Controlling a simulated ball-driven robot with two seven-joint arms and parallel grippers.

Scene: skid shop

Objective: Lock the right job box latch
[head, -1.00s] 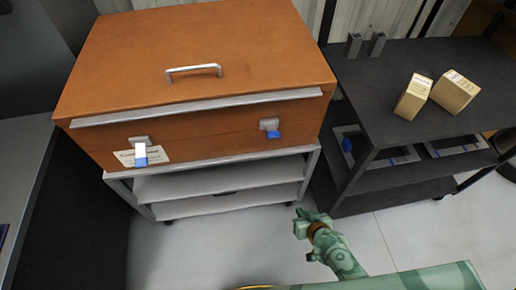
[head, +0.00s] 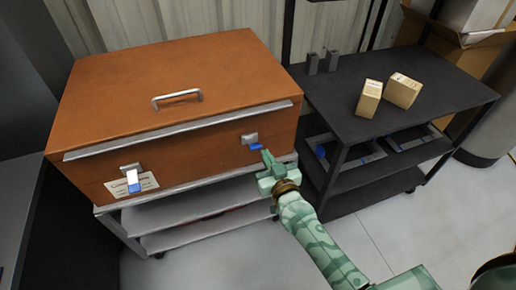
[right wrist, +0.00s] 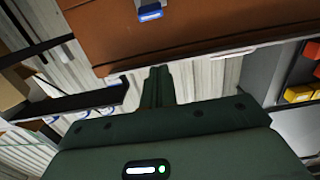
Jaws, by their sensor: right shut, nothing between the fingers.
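The orange job box (head: 170,95) has its lid down and stands on a grey cart. The right latch (head: 250,139) is on its front, a grey plate with a blue tab just below; it also shows upper middle in the right wrist view (right wrist: 149,11). Its lever looks shorter than the left one, as if angled outward; I cannot tell whether it is locked. The left latch (head: 131,176) has a pale lever hanging down with a blue tip. My green right gripper (head: 267,160) is shut and empty, just below and right of the right latch; contact is unclear. My left gripper is not in view.
The cart's shelf (head: 190,207) lies under the box. A dark table (head: 400,65) stands close on the right, with two small cartons (head: 387,93) and two grey brackets (head: 321,62) on top. A dark panel (head: 75,225) stands left. Floor in front is clear.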

